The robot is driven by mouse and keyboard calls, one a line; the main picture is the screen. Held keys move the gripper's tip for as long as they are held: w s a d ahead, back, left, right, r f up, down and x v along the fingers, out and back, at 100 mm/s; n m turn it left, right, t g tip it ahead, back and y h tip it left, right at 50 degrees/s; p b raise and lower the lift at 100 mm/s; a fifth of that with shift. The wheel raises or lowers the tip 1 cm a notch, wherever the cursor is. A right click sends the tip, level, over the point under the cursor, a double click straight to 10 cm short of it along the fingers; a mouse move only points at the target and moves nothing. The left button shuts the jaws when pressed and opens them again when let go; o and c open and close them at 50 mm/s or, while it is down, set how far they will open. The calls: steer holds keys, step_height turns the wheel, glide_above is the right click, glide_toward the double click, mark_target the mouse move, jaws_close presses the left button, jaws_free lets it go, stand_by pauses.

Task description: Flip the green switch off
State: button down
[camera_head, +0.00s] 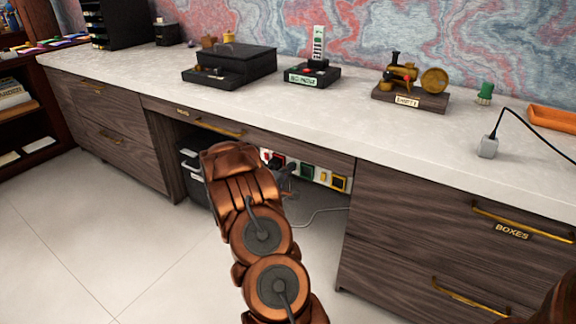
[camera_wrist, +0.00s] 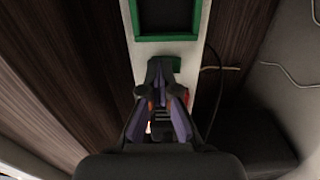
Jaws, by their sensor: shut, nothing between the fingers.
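In the wrist view, the green switch (camera_wrist: 172,64) shows as a small green piece on a white strip (camera_wrist: 141,52), below a green-framed dark socket (camera_wrist: 166,36). My gripper (camera_wrist: 161,70) is shut and empty, its fingertips right in front of the switch and covering part of it. I cannot tell whether they touch it, or which way the switch is set. In the head view, the green socket (camera_head: 307,170) is on the strip under the desk, and my arm hides part of the strip to its left.
A yellow socket (camera_head: 339,183) and a red one (camera_head: 278,160) flank the green one. The desk top (camera_head: 330,115) overhangs the strip, and a drawer cabinet (camera_head: 420,240) stands to the right. A pale cable (camera_head: 318,212) hangs below. The floor in front is clear.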

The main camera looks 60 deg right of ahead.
steer(key=shift+s+d+r, duration=0.1)
steer(key=shift+d+r, duration=0.15)
steer(key=shift+r, duration=0.1)
steer(key=shift+s+a+r+p, duration=0.1)
steer(key=shift+a+p, duration=0.45)
steer(key=shift+p, duration=0.1)
steer(key=a+p, duration=0.3)
steer(key=a, duration=1)
steer(key=shift+a+r+p, duration=0.15)
steer(key=shift+r+p, duration=0.1)
steer(key=shift+p, duration=0.05)
